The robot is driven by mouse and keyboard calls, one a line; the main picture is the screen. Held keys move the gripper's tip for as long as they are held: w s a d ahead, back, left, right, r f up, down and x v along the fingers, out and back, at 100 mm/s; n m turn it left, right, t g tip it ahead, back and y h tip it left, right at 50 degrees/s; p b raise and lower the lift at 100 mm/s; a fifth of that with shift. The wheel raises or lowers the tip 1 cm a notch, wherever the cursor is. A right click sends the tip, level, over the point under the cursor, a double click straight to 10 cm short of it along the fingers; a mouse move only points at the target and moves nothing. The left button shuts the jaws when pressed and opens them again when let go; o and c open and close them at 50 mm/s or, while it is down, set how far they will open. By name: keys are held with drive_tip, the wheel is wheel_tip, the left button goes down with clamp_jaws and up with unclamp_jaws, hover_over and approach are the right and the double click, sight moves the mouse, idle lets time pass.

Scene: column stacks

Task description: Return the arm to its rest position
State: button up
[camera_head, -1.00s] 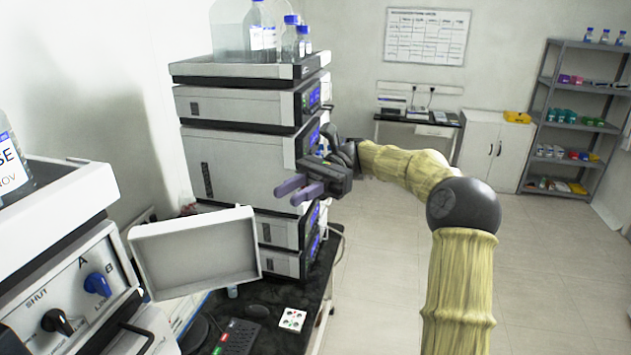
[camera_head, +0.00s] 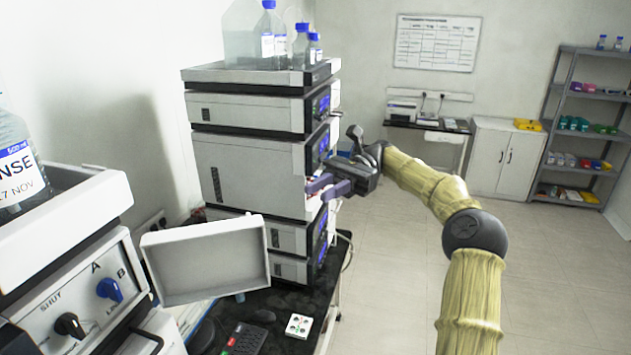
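My arm (camera_head: 425,185) reaches in from the lower right, bent at a dark round joint, with pale yellow sleeves on its links. My gripper (camera_head: 322,187) points left, in front of the right side of the instrument stack (camera_head: 250,172). Its two purple-grey fingers look apart, with nothing seen between them. The fingertips overlap the stack's edge in the picture, and I cannot tell how near they are to it.
A valve unit (camera_head: 85,300) is at the left. A dark bench (camera_head: 325,290) carries a small white block (camera_head: 299,326). The floor (camera_head: 390,290) right of the bench is clear.

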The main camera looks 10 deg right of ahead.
drive_tip(key=s+a+f+t+h+b, duration=0.2)
drive_tip(key=a+f, duration=0.3)
drive_tip(key=f, duration=0.2)
drive_tip(key=s+a+f+n+t+h+b, duration=0.1)
drive_tip(key=a+f+h+b, duration=0.2)
drive_tip(key=f, duration=0.5)
drive_tip(key=s+a+f+t+h+b, duration=0.1)
drive_tip(key=s+a+f+t+h, duration=0.1)
drive_tip(key=a+f, duration=0.45)
drive_tip(key=s+d+f+n+t+h+b, duration=0.4)
drive_tip(key=s+d+f, duration=0.3)
drive_tip(key=f, duration=0.2)
drive_tip(key=s+d+f+n+t+h+b, duration=0.3)
drive_tip(key=s+d+f+n+t+b, duration=0.1)
drive_tip(key=s+d+f+n, duration=0.2)
wheel_tip(320, 180, down, 4)
drive_tip(key=shift+s+d+r+h+b, duration=0.15)
drive_tip(key=shift+s+d+h+b, duration=0.25)
drive_tip(key=shift+d, duration=0.7)
